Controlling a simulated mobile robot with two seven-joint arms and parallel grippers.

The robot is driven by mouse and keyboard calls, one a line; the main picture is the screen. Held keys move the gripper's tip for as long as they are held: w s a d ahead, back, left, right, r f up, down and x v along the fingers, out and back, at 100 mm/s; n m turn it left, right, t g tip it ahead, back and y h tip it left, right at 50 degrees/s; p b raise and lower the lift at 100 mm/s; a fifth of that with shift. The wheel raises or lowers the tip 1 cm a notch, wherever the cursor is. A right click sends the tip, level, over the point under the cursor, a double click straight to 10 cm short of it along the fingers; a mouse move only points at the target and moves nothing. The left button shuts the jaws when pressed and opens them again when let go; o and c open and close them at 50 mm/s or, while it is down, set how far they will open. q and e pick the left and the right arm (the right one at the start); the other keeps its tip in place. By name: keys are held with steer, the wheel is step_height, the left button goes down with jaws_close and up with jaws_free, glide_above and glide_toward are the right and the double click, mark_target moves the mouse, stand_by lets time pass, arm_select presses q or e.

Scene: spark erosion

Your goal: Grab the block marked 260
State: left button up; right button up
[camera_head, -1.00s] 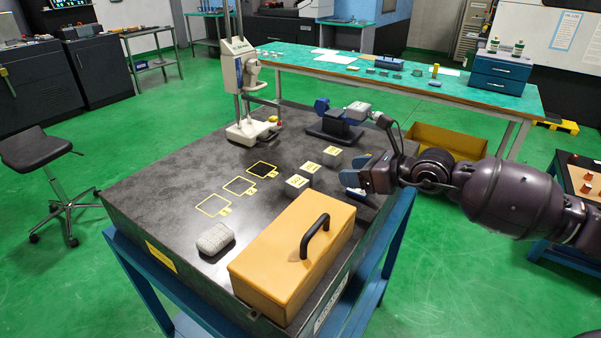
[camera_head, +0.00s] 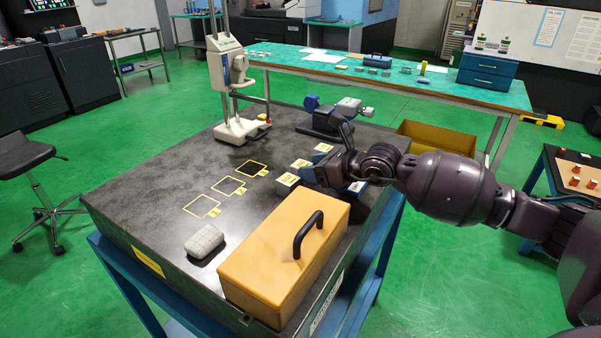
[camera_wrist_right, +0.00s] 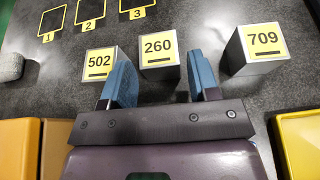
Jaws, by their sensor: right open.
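In the right wrist view the block marked 260 (camera_wrist_right: 158,50) is a grey metal cube with a yellow label. It stands on the dark table between the block marked 502 (camera_wrist_right: 101,64) on the left and the block marked 709 (camera_wrist_right: 253,48) on the right. My right gripper (camera_wrist_right: 163,85) is open and empty, its two blue fingers pointing at the 260 block and lying to either side of its near face. In the head view my right gripper (camera_head: 314,168) covers part of the row of blocks; the block at its left (camera_head: 287,180) shows. My left gripper is not in view.
An orange case (camera_head: 270,262) with a black handle stands at the table's front. A grey pad (camera_head: 205,241) lies left of it. Yellow outlined squares (camera_head: 228,186) mark the table left of the blocks. A height gauge (camera_head: 236,130) and a dark fixture (camera_head: 325,120) stand behind.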

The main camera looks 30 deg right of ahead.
steer(key=shift+x, duration=0.8)
